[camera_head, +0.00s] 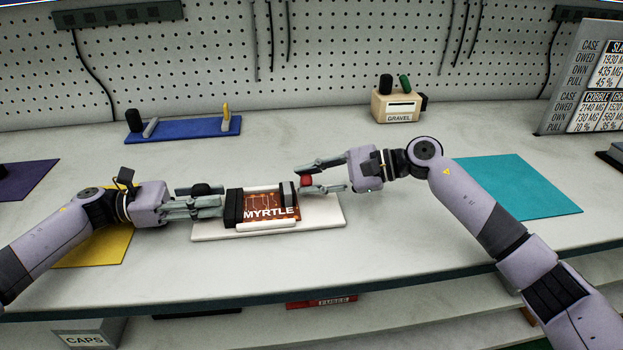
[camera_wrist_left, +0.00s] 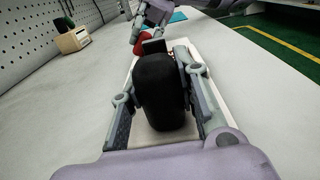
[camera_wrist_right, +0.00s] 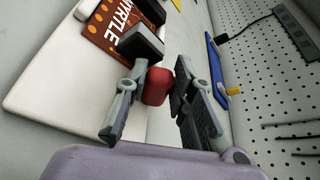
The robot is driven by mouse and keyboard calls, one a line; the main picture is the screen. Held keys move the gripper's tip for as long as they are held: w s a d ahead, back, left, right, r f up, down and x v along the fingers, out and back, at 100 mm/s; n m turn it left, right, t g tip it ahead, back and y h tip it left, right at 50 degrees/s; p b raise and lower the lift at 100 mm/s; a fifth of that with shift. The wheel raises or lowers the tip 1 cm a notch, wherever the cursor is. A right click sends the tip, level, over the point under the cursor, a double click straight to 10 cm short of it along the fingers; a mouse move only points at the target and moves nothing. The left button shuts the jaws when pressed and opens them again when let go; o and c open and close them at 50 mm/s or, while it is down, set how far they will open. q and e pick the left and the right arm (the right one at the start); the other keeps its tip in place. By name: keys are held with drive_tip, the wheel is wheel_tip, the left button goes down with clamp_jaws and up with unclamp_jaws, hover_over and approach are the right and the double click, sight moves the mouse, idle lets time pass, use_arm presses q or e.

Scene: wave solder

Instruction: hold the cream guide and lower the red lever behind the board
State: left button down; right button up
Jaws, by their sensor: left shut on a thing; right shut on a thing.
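The cream guide (camera_head: 325,212) lies flat on the bench as a pale plate. The brown board (camera_head: 262,199) marked MYRTLE sits on it. A black block (camera_head: 233,208) stands at the guide's left end, and a dark upright piece (camera_head: 287,194) stands at the board's right. My left gripper (camera_head: 214,200) is shut on the rounded black grip (camera_wrist_left: 162,90) at the left end. The red lever (camera_head: 307,181) has a red knob, also in the right wrist view (camera_wrist_right: 157,87). My right gripper (camera_head: 303,179) is shut on that knob. The lever's stem is hidden.
A blue strip (camera_head: 185,130) with small handles lies behind left. A GRAVEL box (camera_head: 397,106) stands at the back. A yellow mat (camera_head: 95,248), purple mat (camera_head: 20,183) and teal mat (camera_head: 515,187) lie flat.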

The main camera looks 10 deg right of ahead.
clamp_jaws()
drive_tip(key=shift+s+f+n+t, duration=0.3)
drive_tip(key=shift+n+t, duration=0.2)
drive_tip(key=shift+n, duration=0.1)
drive_tip(key=o, duration=0.8)
unclamp_jaws()
drive_tip(key=shift+o, duration=0.2)
drive_tip(key=shift+w, duration=0.1)
